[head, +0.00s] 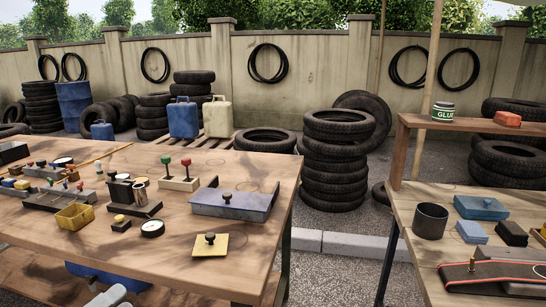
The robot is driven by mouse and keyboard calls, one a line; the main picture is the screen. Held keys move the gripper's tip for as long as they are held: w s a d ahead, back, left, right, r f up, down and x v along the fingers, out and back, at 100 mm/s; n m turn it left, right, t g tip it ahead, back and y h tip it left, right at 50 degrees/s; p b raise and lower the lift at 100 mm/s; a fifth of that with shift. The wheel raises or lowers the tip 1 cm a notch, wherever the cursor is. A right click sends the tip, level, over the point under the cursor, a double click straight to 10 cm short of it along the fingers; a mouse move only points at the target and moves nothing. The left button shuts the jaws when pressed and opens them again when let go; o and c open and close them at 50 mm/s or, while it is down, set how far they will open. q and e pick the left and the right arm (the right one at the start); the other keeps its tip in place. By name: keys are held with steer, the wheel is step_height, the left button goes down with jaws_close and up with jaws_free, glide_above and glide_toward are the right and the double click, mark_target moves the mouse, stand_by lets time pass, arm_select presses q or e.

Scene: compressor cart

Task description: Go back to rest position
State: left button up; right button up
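Neither of my grippers shows in the head view. No fingers are visible over either table, so whether they are open or shut is hidden. The wooden workbench (75,240) on the left and the second wooden table (408,265) on the right both stand in front of me, with a gap between them.
The workbench holds a blue lidded box (232,205), a yellow plate with a black knob (210,245), a round gauge (152,228) and a yellow bin (75,217). The right table holds a dark cup (431,221) and a belt device (490,277). Tires (335,165) stand behind.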

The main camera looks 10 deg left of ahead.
arm_select(q)
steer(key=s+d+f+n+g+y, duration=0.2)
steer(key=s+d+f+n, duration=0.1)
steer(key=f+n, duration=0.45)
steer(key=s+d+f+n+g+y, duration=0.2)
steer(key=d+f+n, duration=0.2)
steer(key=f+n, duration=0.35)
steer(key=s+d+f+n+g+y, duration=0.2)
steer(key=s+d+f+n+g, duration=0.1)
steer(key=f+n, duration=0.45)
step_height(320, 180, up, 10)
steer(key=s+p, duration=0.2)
steer(key=p, duration=1.3)
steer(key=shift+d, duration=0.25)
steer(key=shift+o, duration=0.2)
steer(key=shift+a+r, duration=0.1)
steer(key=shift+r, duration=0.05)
